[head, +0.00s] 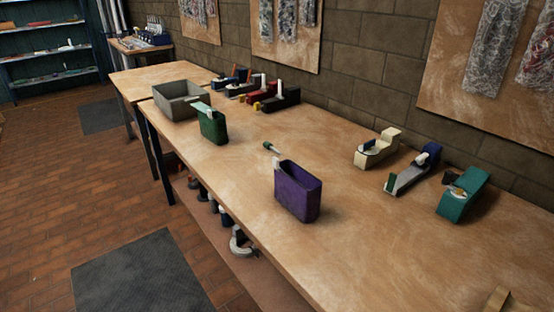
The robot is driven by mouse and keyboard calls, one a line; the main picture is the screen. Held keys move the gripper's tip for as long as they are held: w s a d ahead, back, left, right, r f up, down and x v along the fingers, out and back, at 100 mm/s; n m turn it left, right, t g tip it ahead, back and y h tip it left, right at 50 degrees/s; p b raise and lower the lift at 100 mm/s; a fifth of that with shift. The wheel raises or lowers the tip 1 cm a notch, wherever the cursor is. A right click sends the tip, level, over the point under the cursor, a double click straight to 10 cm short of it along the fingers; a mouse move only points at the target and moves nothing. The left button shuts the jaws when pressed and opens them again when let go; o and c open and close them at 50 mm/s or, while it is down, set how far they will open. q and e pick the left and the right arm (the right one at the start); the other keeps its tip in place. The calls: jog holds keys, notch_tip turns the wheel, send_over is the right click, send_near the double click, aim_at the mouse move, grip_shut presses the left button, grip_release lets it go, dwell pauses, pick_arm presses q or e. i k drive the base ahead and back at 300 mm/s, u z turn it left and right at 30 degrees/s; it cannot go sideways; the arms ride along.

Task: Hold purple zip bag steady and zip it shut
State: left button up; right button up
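The purple zip bag (296,192) stands upright on the wooden workbench, near its front edge. Its top looks open, with a dark inside and a small pale tab at the upper left corner. Neither of my grippers shows in the head view, and nothing is touching the bag.
A green bag (213,126) with a pale tab and a grey bin (180,100) stand farther left on the workbench (370,240). A small screwdriver-like tool (271,148) lies behind the purple bag. Cream (377,148), blue-grey (413,170) and teal (463,193) dispensers stand at right.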

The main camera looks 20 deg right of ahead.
aim_at(276, 161)
jog(key=u, duration=0.95)
jog(key=i, duration=1.45)
jog(key=z, duration=1.85)
